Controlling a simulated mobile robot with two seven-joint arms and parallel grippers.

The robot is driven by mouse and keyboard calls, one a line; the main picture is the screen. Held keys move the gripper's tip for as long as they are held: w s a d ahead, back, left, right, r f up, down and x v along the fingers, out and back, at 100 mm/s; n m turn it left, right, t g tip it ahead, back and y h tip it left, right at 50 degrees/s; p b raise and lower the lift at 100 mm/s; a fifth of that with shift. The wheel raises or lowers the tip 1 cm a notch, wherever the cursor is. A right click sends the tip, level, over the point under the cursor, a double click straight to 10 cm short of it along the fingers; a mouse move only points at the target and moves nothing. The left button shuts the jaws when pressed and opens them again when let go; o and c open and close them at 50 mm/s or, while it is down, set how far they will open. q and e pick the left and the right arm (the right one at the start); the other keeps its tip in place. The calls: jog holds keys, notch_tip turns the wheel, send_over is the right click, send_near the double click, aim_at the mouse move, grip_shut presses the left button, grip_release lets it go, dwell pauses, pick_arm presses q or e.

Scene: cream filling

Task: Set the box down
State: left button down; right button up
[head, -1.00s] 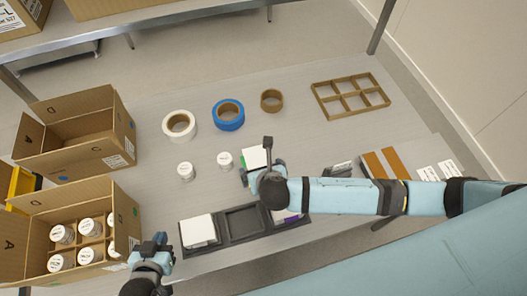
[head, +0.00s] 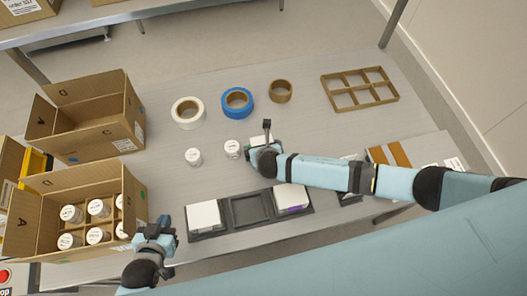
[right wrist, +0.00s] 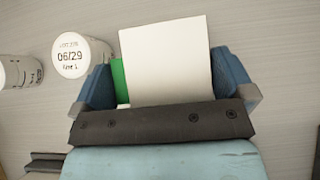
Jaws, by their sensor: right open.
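In the head view only a sliver of the box (head: 260,141) shows, as my right gripper (head: 262,150) covers the rest. My right gripper (right wrist: 165,85) is open around the box. My left gripper (head: 155,235) is low at the left, beside the carton of jars; its finger gap is unclear.
Two white jars (head: 194,157) (head: 232,149) stand left of the box. A dark tray (head: 251,208) holds white-topped boxes at both ends, its middle slot empty. Cartons (head: 85,125) (head: 75,205) are at left; tape rolls (head: 237,102) and a divider (head: 360,90) lie behind.

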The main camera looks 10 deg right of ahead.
jog(key=shift+w+f, duration=0.2)
jog(key=c, duration=0.6)
jog(key=shift+r, duration=0.1)
